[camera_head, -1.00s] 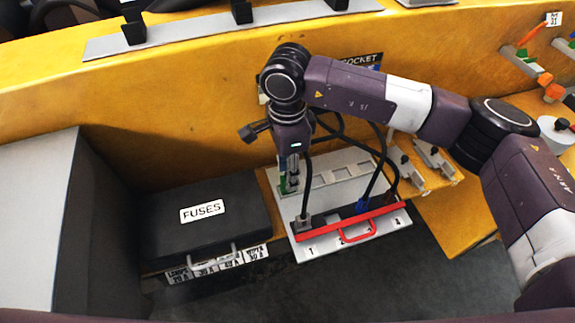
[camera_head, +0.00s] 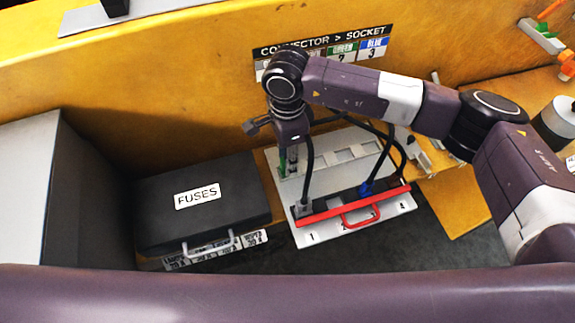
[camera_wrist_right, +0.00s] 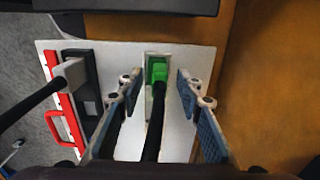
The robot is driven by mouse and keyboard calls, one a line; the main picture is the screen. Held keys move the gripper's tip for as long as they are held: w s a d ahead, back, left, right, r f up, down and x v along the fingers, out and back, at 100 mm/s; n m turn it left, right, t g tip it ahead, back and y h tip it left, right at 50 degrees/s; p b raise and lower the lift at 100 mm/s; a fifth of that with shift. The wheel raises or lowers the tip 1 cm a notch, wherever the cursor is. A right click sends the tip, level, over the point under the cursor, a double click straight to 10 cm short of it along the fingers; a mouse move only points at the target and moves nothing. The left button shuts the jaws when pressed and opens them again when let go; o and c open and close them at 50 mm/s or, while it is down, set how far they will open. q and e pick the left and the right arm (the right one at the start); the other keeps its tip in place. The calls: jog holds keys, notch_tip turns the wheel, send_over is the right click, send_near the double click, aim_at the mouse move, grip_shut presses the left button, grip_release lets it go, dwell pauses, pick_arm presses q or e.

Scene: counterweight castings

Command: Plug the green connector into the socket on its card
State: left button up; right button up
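The green connector (camera_wrist_right: 158,72) sits in a recess of the pale panel (camera_wrist_right: 190,140), a black cable running from it. It also shows small in the head view (camera_head: 282,162), partly hidden by my gripper. My right gripper (camera_wrist_right: 157,84) is open above it, one finger on each side, with gaps visible. The card (camera_head: 320,48) on the yellow wall reads "CONNECTOR > SOCKET", with GREEN over 2 and BLUE over 3; my arm hides its left part. The red-edged socket strip (camera_head: 352,205) lies at the panel's front. My left gripper is not in view.
A grey connector (camera_head: 303,208) and a blue connector (camera_head: 366,188) are in the strip, with black cables looping near my arm. A red handle (camera_head: 360,216) stands out in front. A black FUSES case (camera_head: 200,220) lies left of the panel.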

jog(key=c, duration=0.7)
grip_shut()
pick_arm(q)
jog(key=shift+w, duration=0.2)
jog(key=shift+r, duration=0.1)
pick_arm(e)
jog(key=shift+r, duration=0.1)
